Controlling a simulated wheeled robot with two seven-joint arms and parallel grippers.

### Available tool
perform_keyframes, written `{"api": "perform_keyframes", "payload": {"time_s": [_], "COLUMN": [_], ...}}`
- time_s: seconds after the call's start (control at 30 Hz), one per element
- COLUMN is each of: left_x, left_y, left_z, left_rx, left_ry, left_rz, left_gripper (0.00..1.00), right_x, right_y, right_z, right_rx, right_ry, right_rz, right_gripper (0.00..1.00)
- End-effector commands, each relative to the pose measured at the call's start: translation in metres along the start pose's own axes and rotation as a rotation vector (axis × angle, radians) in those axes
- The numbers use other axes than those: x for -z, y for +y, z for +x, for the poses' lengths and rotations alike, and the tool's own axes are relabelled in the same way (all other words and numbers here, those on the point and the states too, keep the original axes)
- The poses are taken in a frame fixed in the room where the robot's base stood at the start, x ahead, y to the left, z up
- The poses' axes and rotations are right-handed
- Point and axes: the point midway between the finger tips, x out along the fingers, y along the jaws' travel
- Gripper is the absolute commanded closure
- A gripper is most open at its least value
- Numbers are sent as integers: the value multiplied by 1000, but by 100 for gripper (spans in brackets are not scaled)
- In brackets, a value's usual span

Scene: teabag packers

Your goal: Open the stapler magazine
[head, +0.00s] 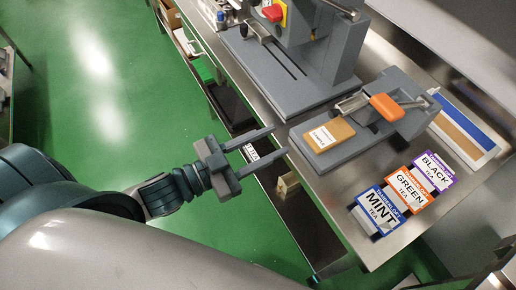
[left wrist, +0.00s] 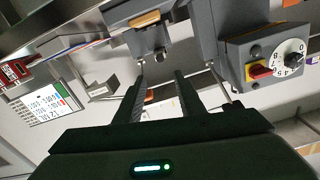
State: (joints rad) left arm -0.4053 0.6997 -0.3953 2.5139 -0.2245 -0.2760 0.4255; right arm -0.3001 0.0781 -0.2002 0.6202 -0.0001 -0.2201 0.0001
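A tall grey machine (head: 315,50) with a red and yellow switch (head: 273,12) stands on the metal bench. In front of it is a low grey device (head: 405,118) with an orange handle (head: 386,107) and a metal lever. I cannot tell for sure which one is the stapler, or whether a magazine is open. My left gripper (head: 278,143) is open and empty, at the bench's near edge, apart from both. In the left wrist view, its open fingers (left wrist: 160,90) point toward grey machine parts and a control box (left wrist: 266,58) with a dial.
A tan packet (head: 329,135) lies on the low device's base. MINT (head: 378,212), GREEN (head: 411,188) and BLACK (head: 432,170) tea labels stand at the right of the metal bench (head: 380,252). A dark tray (head: 230,105) sits below the bench edge. Green floor (head: 90,130) is clear.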

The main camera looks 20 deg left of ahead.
Motion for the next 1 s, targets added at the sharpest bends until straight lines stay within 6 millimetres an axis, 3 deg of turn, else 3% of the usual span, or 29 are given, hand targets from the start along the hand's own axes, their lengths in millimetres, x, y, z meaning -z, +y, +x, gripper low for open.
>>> {"api": "perform_keyframes", "payload": {"time_s": [0.33, 1.0], "left_x": [0, 0], "left_y": [0, 0], "left_z": [-23, -25], "left_rx": [1, 1], "left_ry": [-2, -1], "left_rz": [-2, -1], "left_gripper": [64, 64], "right_x": [1, 0], "right_y": [0, 3], "right_z": [-9, -9], "right_rx": [0, -3], "right_ry": [0, -1], "right_rz": [0, -1], "right_gripper": [69, 69]}}
